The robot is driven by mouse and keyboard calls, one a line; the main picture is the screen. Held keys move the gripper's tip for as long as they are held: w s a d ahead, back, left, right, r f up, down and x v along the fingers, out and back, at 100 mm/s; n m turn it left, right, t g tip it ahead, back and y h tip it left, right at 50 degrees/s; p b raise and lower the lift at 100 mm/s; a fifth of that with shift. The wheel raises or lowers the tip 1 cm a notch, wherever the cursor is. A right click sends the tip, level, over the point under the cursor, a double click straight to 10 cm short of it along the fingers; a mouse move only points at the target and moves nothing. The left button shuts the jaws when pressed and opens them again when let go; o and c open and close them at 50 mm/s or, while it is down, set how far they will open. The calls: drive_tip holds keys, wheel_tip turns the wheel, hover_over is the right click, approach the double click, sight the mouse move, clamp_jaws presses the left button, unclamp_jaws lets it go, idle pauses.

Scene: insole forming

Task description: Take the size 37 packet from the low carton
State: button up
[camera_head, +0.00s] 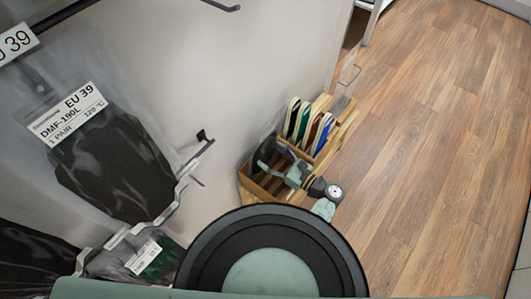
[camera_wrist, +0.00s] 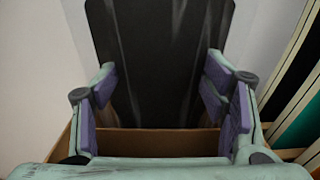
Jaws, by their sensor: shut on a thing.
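The low carton (camera_head: 253,190) stands on the floor against the wall in the head view. Its brown wall also shows in the wrist view (camera_wrist: 155,143). A dark packet (camera_head: 267,150) stands at the carton's near end. In the wrist view the black, glossy packet (camera_wrist: 160,60) fills the space between the purple finger pads. My gripper (camera_head: 285,163) is shut on it by its side edges, and in the wrist view my gripper (camera_wrist: 160,100) reaches down over the carton. No size label on this packet is visible, and its lower end is hard to make out.
Several upright insole-like pieces (camera_head: 307,125) with coloured parts fill the carton's far section, close right of my gripper. Packets marked EU 39 (camera_head: 115,165) hang on wall hooks at left. A bare hook (camera_head: 200,143) juts out. Wooden floor (camera_head: 440,150) is clear at right.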

sight(273, 124)
drive_tip(key=shift+c, duration=1.1)
drive_tip(key=shift+r, duration=0.1)
wheel_tip(273, 124, up, 18)
drive_tip(key=shift+f, duration=0.1)
drive_tip(key=shift+s+d, duration=0.1)
idle(0.5)
